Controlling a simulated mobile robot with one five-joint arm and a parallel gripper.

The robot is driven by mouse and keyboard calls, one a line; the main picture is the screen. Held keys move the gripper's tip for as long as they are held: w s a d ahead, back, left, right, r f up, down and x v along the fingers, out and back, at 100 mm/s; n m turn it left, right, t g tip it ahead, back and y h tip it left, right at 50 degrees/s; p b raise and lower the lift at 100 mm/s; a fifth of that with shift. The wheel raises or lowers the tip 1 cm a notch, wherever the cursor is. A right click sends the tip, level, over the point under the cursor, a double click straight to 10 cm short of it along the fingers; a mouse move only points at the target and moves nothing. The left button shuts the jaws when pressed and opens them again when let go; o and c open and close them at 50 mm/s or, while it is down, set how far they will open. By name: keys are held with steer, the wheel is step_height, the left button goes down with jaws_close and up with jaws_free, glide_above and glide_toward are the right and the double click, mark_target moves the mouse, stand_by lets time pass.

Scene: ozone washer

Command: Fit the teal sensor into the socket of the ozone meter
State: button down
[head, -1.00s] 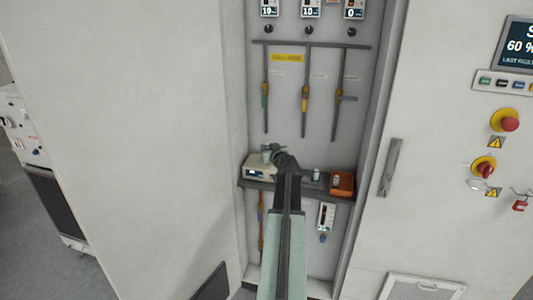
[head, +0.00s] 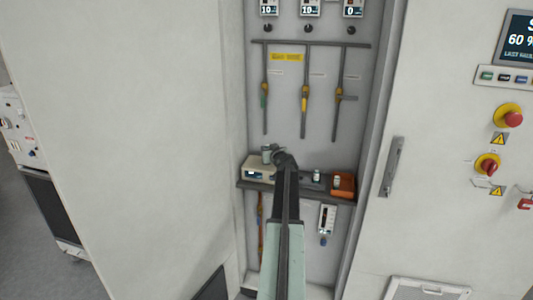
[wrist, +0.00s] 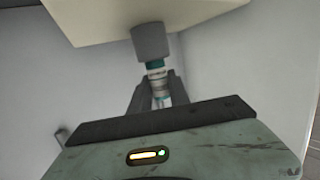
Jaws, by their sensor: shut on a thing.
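The ozone meter (head: 257,170) is a cream box with a small display at the left end of the shelf. In the wrist view its pale body (wrist: 110,18) fills the top, and its grey cylindrical socket (wrist: 150,42) points at my gripper. My gripper (wrist: 160,88) is shut on the teal sensor (wrist: 157,74), a white cylinder with teal bands. The sensor's end meets the socket's mouth, nearly in line with it. I cannot tell how far it is inside. In the head view my gripper (head: 272,153) is above the meter, small and partly hidden by my arm.
The narrow dark shelf (head: 300,188) also bears an orange box (head: 342,184) and small bottle-like items (head: 317,176) at the right. Vertical pipes with valves (head: 304,95) hang above. The cabinet side walls close in the recess on both sides.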

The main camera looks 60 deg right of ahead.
steer(key=shift+f+b, duration=0.65)
steer(key=shift+b, duration=0.05)
steer(key=c, duration=1.2)
jaws_free()
steer(key=shift+r, duration=0.1)
steer(key=shift+c, duration=0.2)
steer(key=shift+r, duration=0.1)
steer(key=shift+s+a+r+p, duration=0.25)
steer(key=shift+r+p, duration=0.15)
steer(key=shift+p, duration=0.1)
steer(key=shift+s+a+r+p, duration=0.2)
steer(key=shift+r+p, duration=0.15)
steer(key=shift+p, duration=0.15)
steer(key=p+v, duration=0.1)
steer(key=v, duration=0.9)
steer(key=shift+s+p, duration=0.35)
steer(key=shift+p, duration=0.05)
